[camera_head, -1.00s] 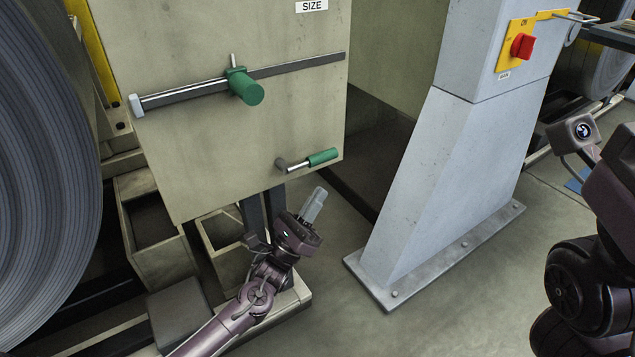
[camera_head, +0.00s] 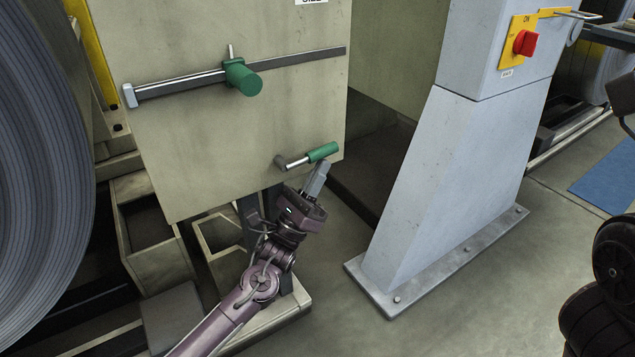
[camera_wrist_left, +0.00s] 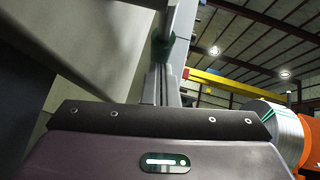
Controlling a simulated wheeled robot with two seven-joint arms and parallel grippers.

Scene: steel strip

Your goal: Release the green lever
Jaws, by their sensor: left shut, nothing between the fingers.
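The green lever (camera_head: 322,152) is a short metal arm with a green grip, low on the right of the beige panel. It points right and slightly up from its dark pivot. My left gripper (camera_head: 322,166) is shut and empty, its fingertips just below the green grip. In the left wrist view the closed fingers (camera_wrist_left: 162,85) point up at the green grip (camera_wrist_left: 163,48), which shows just beyond their tips. I cannot tell whether they touch. My right gripper is out of view; only dark parts of my right arm show at the right edge.
A green knob (camera_head: 243,79) sits on a metal rail across the beige panel (camera_head: 200,140). A grey pillar (camera_head: 450,170) with a red switch (camera_head: 525,43) stands to the right. A large steel coil (camera_head: 40,170) is at left. Open floor lies between panel and pillar.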

